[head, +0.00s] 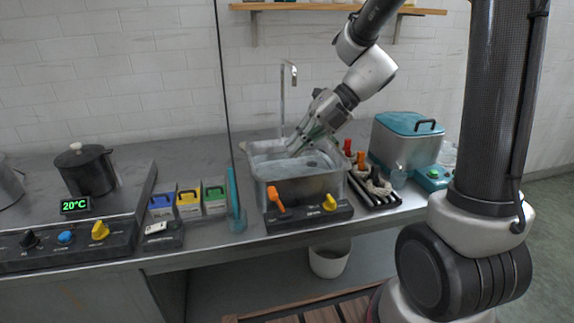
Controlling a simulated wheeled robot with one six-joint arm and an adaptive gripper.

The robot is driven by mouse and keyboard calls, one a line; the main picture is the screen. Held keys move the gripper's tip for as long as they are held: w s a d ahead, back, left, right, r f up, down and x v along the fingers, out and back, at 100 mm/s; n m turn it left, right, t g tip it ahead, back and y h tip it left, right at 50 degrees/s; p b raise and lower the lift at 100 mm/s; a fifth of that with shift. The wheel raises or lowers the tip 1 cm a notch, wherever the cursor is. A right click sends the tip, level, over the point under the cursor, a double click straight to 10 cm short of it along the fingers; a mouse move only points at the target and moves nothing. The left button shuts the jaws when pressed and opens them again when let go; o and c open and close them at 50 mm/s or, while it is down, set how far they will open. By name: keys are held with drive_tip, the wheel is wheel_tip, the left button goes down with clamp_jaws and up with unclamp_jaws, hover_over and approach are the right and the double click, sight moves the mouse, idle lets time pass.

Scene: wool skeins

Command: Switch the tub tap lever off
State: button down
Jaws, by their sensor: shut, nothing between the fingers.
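The metal tub (301,190) stands at the counter's front edge and holds what looks like water. A thin tap (283,92) rises behind it; I cannot tell whether water runs from its spout. A dark panel (305,217) in front of the tub carries an orange lever (277,199), tilted up to the left, and a yellow knob (329,203). The orange lever looks like the tap lever, but no label is readable. My gripper (292,152) is shut and empty, pointing down-left at the tub's opening, above and behind the lever, apart from it.
A teal-lidded container (404,135) and a dark rack (375,190) stand right of the tub. A tall clear vessel (236,205) with a teal item is close on its left. Small coloured boxes (188,201) and a black pot (88,171) are further left.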

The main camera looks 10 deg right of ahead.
drive_tip(key=shift+d+r, duration=0.25)
drive_tip(key=shift+r, duration=0.45)
drive_tip(key=shift+d+r, duration=0.3)
drive_tip(key=shift+r, duration=0.35)
drive_tip(key=shift+d+r, duration=0.25)
drive_tip(key=shift+r, duration=0.45)
